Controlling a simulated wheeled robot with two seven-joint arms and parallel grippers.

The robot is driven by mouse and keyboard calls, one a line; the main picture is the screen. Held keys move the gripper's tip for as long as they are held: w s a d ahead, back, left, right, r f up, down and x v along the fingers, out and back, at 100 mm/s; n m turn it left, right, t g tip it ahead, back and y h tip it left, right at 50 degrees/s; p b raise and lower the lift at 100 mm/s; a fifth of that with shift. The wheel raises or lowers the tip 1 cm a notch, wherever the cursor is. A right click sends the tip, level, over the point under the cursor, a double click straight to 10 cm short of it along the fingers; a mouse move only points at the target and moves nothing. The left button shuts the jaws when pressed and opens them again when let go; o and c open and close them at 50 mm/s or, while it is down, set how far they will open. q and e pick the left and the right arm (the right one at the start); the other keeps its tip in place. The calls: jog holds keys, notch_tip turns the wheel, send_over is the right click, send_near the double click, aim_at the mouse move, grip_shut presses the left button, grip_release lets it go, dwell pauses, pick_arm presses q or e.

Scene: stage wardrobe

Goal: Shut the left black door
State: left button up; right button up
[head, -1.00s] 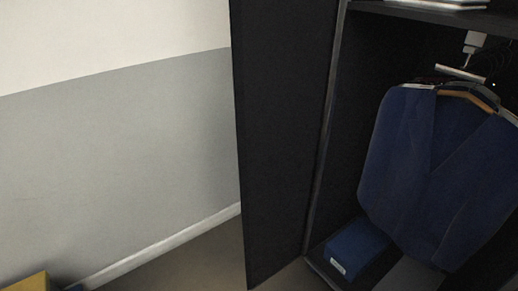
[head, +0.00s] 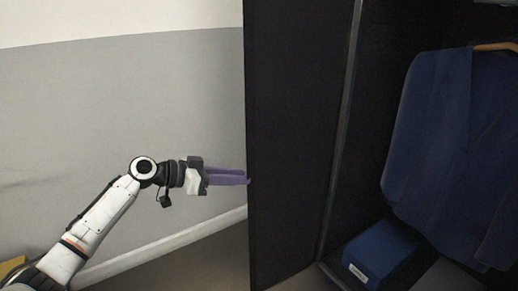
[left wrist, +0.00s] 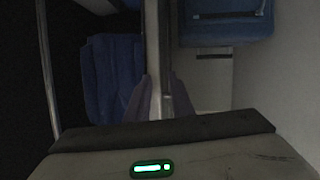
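The left black door (head: 296,140) stands open in the head view, a tall dark panel left of the wardrobe's interior. My left gripper (head: 248,180) reaches in from the left at the door's outer edge. Its purple fingers point at that edge; I cannot tell whether they touch it. In the left wrist view, the two fingers (left wrist: 160,98) are apart, with a pale upright strip showing between them. My right gripper is in neither view.
A blue jacket (head: 435,140) hangs inside the wardrobe, and a blue box (head: 378,256) lies on its floor. A grey and white wall (head: 110,110) stands behind my left arm. A yellow thing (head: 10,267) shows at the lower left.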

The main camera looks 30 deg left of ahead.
aim_at(260, 119)
pick_arm(q)
jog(key=a+r+m+t+h+b, duration=0.2)
jog(key=a+r+t+h+b, duration=0.15)
jog(key=r, duration=1.05)
jog(key=shift+g+y, duration=0.35)
jog(key=shift+y, duration=0.1)
jog(key=x, duration=1)
jog(key=shift+w+r+p, duration=0.1)
jog(key=shift+w+p, duration=0.1)
jog(key=shift+p, duration=0.1)
jog(key=shift+a, duration=0.1)
jog(key=shift+c, duration=0.2)
grip_shut()
